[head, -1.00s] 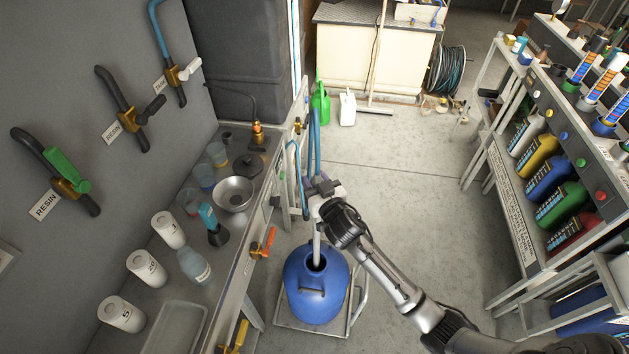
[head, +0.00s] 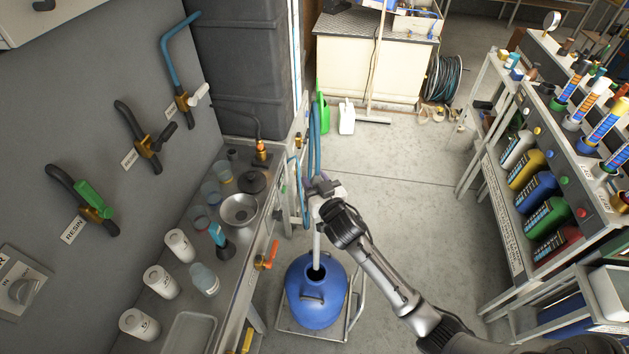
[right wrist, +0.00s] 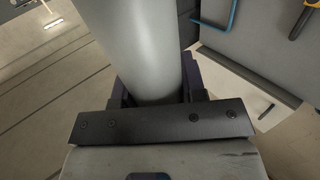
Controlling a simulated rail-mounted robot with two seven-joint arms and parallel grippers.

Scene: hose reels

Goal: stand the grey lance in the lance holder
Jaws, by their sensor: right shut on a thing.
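The grey lance (head: 317,243) stands nearly upright, its lower end in or at the mouth of the blue drum (head: 319,311); how deep it reaches is hidden. My right gripper (head: 322,190) is shut on the lance's upper part, above the drum. In the right wrist view the lance is a thick grey tube (right wrist: 142,45) between the jaws. A blue hose (head: 314,140) rises behind the gripper. I cannot clearly make out the lance holder. My left gripper is not in view.
The drum stands on a low metal platform (head: 286,325). A steel bench (head: 228,290) with cups, bottles and a bowl (head: 239,209) is close on the left. A rack of coloured bottles (head: 540,190) is at right. The floor (head: 410,190) between is clear.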

